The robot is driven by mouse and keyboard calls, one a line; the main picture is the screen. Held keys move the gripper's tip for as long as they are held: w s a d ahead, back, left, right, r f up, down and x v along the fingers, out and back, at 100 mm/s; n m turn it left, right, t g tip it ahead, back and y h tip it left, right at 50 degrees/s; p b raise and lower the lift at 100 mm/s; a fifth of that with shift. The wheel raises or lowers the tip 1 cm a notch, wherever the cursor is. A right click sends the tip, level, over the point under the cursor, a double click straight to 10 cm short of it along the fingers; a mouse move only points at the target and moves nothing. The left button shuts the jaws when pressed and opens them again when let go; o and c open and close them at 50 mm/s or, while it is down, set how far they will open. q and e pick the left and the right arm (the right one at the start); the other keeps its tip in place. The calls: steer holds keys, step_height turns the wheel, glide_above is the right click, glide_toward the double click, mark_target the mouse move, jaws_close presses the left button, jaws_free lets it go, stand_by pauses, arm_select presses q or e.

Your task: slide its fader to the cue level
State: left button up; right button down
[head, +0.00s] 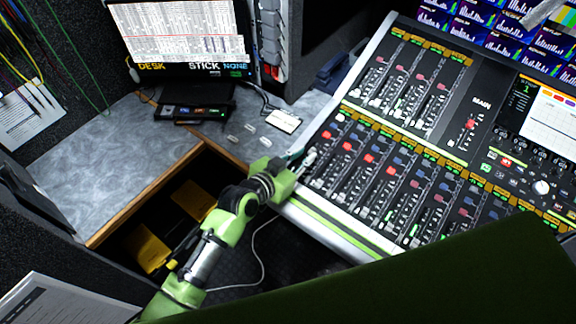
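The mixing console (335,228) fills the right half of the head view, with rows of channel strips, coloured buttons and small faders. One bank of faders (400,200) lies in the near rows and another in the far rows. A strip marked MAIN (470,124) has a red fader cap. My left gripper (304,160) is at the console's near left corner, by the leftmost near strip, and hides part of it. Its fingers are too small to tell whether they are open or touching a fader. My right gripper is not in view.
A grey desk (90,180) with a wooden edge adjoins the console. A monitor (180,38) reading DESK, STICK, NONE stands at the back. Small tags and a white card (283,121) lie nearby. An open space below the desk holds yellow objects (150,247) and a white cable.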

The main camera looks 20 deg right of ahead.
arm_select(q)
steer(key=v, duration=0.8)
steer(key=shift+s+a, duration=0.15)
steer(key=shift+s, duration=0.05)
steer(key=s+a+f+n+g+y, duration=0.2)
steer(key=s+a+n+y, duration=0.1)
steer(key=s+a, duration=0.55)
steer(key=s+a+f+n+g+y, duration=0.1)
steer(key=s+a+f+n+y, duration=0.25)
steer(key=a, duration=0.85)
steer(key=s+a+n+g+y, duration=0.2)
steer(key=s+a+y, duration=0.2)
steer(key=s+a, duration=0.6)
step_height(320, 180, down, 27)
steer(key=g, duration=0.1)
steer(key=s+a+f, duration=0.2)
steer(key=s+f, duration=0.6)
steer(key=s, duration=0.1)
steer(key=s+a+f+g, duration=0.1)
steer(key=s+a+f, duration=0.1)
steer(key=s+f, duration=0.6)
steer(key=shift+s, duration=0.45)
steer(key=shift+m, duration=0.25)
